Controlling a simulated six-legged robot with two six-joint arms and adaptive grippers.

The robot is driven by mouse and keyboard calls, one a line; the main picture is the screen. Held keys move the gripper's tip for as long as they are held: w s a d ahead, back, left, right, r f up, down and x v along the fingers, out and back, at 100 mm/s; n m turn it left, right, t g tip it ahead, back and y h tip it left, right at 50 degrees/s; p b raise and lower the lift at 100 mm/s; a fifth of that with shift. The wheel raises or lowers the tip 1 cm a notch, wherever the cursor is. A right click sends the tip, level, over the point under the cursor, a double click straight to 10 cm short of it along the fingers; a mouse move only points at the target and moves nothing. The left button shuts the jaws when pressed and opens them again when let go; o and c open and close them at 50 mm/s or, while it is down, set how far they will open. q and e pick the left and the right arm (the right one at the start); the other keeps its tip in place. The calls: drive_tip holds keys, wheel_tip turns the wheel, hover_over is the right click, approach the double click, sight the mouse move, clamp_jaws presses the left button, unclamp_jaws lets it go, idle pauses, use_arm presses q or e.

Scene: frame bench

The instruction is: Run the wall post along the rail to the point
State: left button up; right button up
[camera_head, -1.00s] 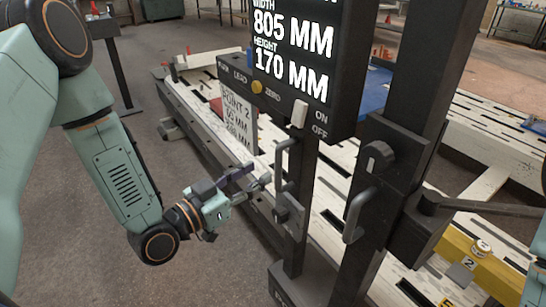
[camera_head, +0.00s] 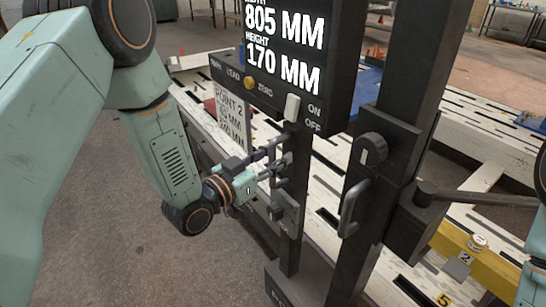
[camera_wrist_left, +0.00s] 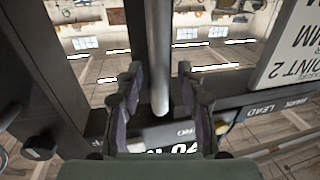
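The dark wall post (camera_head: 290,253) stands by the white rail frame. A display (camera_head: 284,52) at its top reads width 805 mm and height 170 mm. A grey bar handle (camera_wrist_left: 160,60) is on the post. My left gripper (camera_head: 281,152) is open at the handle. In the left wrist view the handle stands upright between the spread fingers (camera_wrist_left: 160,95), with gaps on both sides. A card (camera_head: 231,117) marked POINT 2 is behind the post; its figures are partly unreadable. My right gripper is not in view.
A thicker dark column (camera_head: 400,140) with a lever (camera_head: 369,150) and a grey handle (camera_head: 354,209) stands close on the right. A yellow beam (camera_head: 480,268) with number tags lies at lower right. Open floor (camera_head: 120,220) is at lower left.

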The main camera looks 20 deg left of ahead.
use_arm(q)
drive_tip(key=shift+s+r, duration=0.1)
drive_tip(key=shift+s, duration=0.05)
drive_tip(key=c, duration=0.3)
clamp_jaws()
